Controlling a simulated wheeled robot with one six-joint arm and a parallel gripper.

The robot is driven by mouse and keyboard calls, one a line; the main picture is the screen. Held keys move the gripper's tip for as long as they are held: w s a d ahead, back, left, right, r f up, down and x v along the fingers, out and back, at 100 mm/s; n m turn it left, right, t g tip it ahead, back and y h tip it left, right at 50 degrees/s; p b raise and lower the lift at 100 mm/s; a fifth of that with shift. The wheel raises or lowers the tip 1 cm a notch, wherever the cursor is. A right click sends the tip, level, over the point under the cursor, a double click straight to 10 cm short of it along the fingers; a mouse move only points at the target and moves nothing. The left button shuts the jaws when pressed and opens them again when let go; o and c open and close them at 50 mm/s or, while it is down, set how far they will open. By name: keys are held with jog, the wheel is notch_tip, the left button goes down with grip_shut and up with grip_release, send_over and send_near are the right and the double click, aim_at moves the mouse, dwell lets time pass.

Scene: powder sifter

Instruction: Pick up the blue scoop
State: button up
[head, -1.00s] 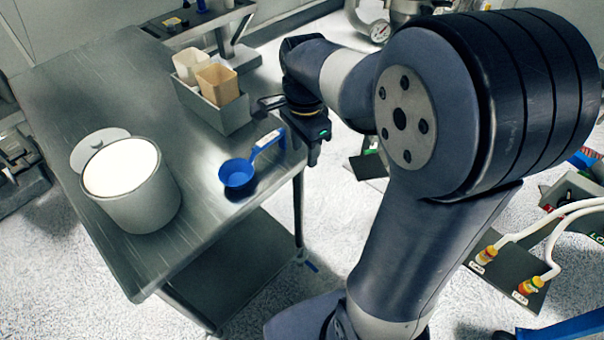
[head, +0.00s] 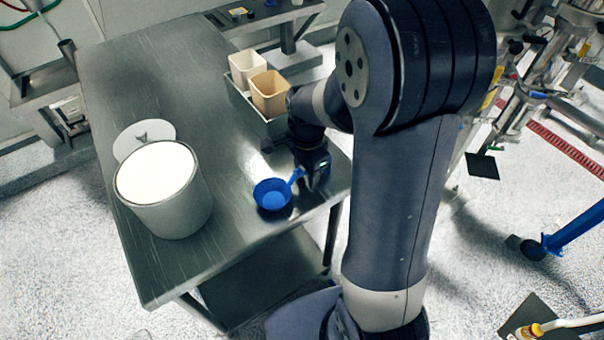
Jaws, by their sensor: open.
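The blue scoop (head: 271,194) rests on the steel table near its front right edge, bowl to the left and handle pointing up and right. My gripper (head: 314,184) is at the handle end, reaching down from above. The jaws are open. My gripper hides the far end of the handle, and I cannot tell whether the fingers lie around it or beside it.
A large pot of white powder (head: 163,190) stands left of the scoop, with a round lid (head: 144,139) behind it. A grey bin (head: 246,104) with a white and a tan container (head: 270,91) stands behind my gripper. The steel table (head: 140,75) is clear at the back left.

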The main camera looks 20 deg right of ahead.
jog(key=shift+f, duration=0.25)
jog(key=shift+c, duration=0.4)
grip_shut()
jog(key=shift+r, duration=0.1)
notch_tip(320, 180, up, 10)
jog(key=shift+f, duration=0.1)
